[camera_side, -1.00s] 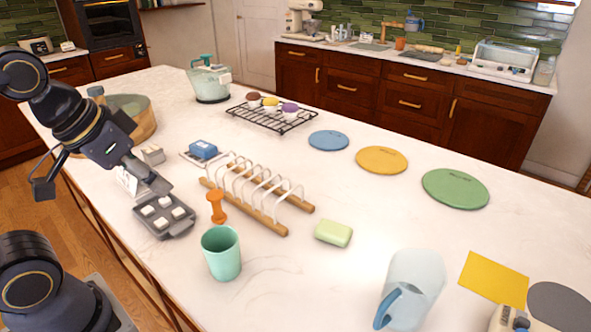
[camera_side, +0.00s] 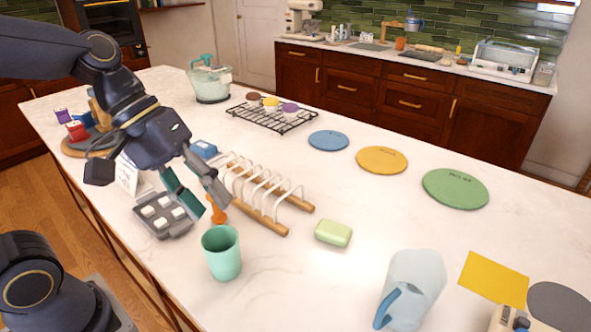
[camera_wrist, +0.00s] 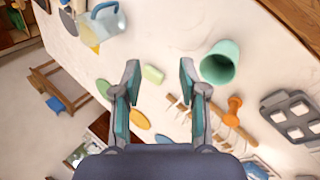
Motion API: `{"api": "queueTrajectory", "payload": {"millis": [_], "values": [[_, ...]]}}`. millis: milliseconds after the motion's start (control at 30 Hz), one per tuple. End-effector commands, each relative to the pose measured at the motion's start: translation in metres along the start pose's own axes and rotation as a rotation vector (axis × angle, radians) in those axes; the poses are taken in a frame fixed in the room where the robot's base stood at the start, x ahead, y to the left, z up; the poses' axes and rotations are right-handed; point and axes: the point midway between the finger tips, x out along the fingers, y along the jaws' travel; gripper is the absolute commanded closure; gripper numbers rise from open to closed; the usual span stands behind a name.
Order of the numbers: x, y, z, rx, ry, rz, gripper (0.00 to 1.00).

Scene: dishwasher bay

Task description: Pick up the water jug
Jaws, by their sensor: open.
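The water jug (camera_side: 413,287) is clear with a blue handle and stands at the front right of the counter in the side view. It also shows at the top left of the wrist view (camera_wrist: 108,24). My gripper (camera_side: 196,206) is open and empty, above the counter near the muffin tin and the rack, well to the left of the jug. In the wrist view its two fingers (camera_wrist: 158,80) are spread apart with nothing between them.
A mint cup (camera_side: 222,254), a green soap bar (camera_side: 333,233) and a wooden rack with white hoops (camera_side: 262,215) stand between my gripper and the jug. A muffin tin (camera_side: 165,228) is under my gripper. A yellow sheet (camera_side: 493,279) lies right of the jug.

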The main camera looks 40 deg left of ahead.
Motion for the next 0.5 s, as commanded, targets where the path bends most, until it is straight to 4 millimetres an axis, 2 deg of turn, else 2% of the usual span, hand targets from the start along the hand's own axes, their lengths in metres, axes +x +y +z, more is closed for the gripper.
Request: {"api": "queueTrajectory", "payload": {"millis": [200, 300, 400, 500], "values": [[0.059, 0.060, -0.017, -0.494, -0.370, 0.144, 0.58], [0.090, 0.077, -0.034, -0.720, -0.518, 0.190, 0.58], [0.121, 0.082, -0.051, -0.900, -0.628, 0.213, 0.58], [0.148, 0.076, -0.061, -1.016, -0.693, 0.212, 0.58]]}}
